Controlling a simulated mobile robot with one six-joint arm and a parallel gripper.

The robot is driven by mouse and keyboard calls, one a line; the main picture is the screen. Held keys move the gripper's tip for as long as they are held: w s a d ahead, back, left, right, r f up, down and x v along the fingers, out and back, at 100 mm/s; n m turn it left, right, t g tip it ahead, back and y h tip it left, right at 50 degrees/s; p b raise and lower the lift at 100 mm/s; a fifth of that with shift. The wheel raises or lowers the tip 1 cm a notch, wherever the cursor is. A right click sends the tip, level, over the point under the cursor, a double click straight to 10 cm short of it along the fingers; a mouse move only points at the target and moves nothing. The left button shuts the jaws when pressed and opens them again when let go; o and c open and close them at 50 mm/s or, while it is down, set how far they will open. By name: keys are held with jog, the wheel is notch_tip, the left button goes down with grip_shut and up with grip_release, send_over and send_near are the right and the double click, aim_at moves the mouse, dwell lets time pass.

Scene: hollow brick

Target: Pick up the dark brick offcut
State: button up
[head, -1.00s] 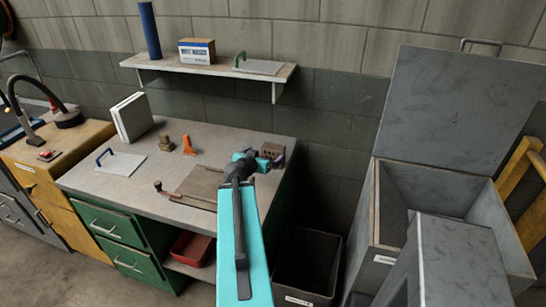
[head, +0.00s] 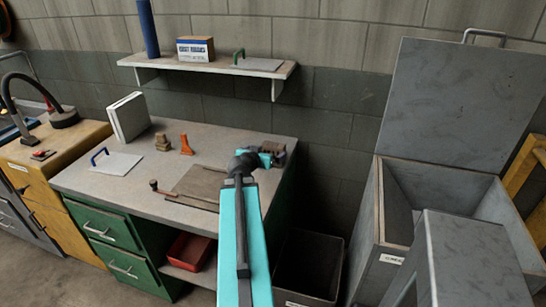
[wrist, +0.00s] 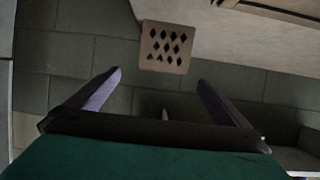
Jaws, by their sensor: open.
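The dark brick offcut (head: 274,147) is a small brown-grey block near the right end of the bench top in the head view. It is partly hidden by my gripper (head: 282,158) there. In the wrist view the offcut (wrist: 165,47) shows a face with several diamond-shaped holes. It lies just beyond the gap between my two purple fingers, roughly centred between them. My gripper (wrist: 160,76) is open, with nothing between the fingertips. The fingers look apart from the brick.
On the bench (head: 225,140) are an orange piece (head: 187,145), a tan block (head: 162,141), a flat board (head: 200,185) and a blue-handled float (head: 117,163). A wall shelf (head: 220,66) hangs above. An open dark bin (head: 312,250) and a large lidded grey box (head: 440,185) stand right.

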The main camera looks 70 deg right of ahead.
aim_at(271, 148)
jog(key=shift+p+x, duration=0.65)
jog(key=shift+x, duration=1.8)
jog(key=shift+d, duration=0.2)
jog(key=shift+w+d+f+p, duration=0.2)
jog(key=shift+d+f+p, duration=0.05)
jog(key=shift+d+p, duration=0.4)
jog(key=shift+w+d+f+p, duration=0.25)
jog(key=shift+d+p, duration=0.25)
jog(key=shift+d, duration=0.2)
jog(key=shift+p+x, duration=0.4)
jog(key=shift+x, duration=0.6)
jog(key=shift+s+a+f, duration=0.1)
jog(key=c, duration=1.5)
jog(key=shift+o, duration=0.2)
